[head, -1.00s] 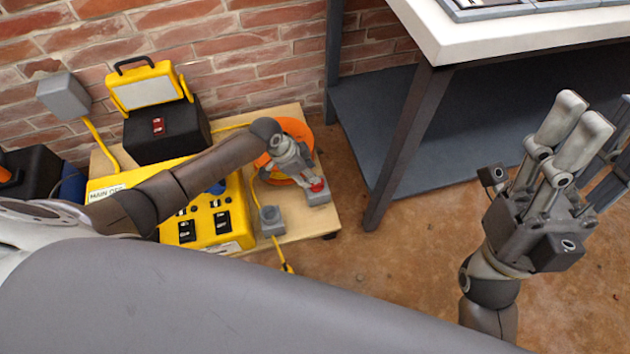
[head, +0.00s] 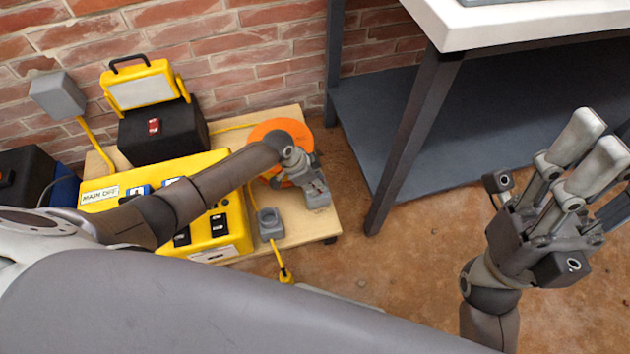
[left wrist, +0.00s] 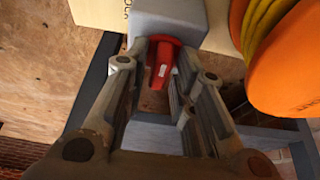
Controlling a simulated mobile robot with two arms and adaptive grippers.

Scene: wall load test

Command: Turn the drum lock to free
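The drum lock's red lever (left wrist: 162,66) sits on a grey box (left wrist: 168,14) in the left wrist view. My left gripper (left wrist: 160,55) is open, with a finger on each side of the lever. I cannot tell whether either finger touches it. In the head view my left gripper (head: 312,186) is over the box beside the orange drum (head: 265,133) and hides the lever. The drum also shows in the left wrist view (left wrist: 287,75), with yellow cable on it. My right gripper (head: 597,150) is open and empty at the far right, above the floor.
A yellow switch panel (head: 210,165) and a black box with a yellow lamp (head: 140,85) share the wooden board (head: 297,228). A small grey socket (head: 269,222) is close to my left gripper. A white-topped table (head: 480,30) stands right of the board.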

